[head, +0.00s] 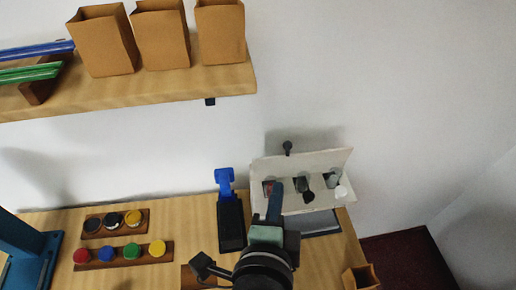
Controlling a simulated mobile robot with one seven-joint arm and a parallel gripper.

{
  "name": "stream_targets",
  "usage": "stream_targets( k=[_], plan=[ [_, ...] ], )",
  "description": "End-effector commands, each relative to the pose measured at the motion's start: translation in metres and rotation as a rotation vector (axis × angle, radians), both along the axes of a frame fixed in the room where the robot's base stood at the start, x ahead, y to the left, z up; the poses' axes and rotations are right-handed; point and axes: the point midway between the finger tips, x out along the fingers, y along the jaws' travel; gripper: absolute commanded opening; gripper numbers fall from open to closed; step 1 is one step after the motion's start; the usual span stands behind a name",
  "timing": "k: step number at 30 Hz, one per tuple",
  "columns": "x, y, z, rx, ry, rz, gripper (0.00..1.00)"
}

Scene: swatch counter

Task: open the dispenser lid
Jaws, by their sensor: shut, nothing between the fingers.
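The white dispenser (325,165) stands against the wall at the back right of the counter. Its upper white panel appears to be the lid, tilted up, with a black knob (287,148) at its top edge. My gripper (275,187) is shut and empty, reaching up in front of the dispenser's left part and below the knob. It overlaps the dispenser in the picture; I cannot tell whether they touch.
A black and blue device (230,220) stands close left of my gripper. Coloured round pots (120,252) sit in wooden racks at the left. A shelf (180,90) with brown paper bags (160,35) hangs above left. A small brown box (360,278) is at the front right.

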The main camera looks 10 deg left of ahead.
Motion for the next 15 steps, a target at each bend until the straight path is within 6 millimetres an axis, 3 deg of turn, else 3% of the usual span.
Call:
stream_targets(
  k=[5, 15],
  plan=[
    [0.006, -0.004, -0.001, 0.015, -0.011, -0.013, 0.00],
    [0.058, -0.004, -0.017, 0.014, -0.007, -0.011, 0.00]
  ],
)
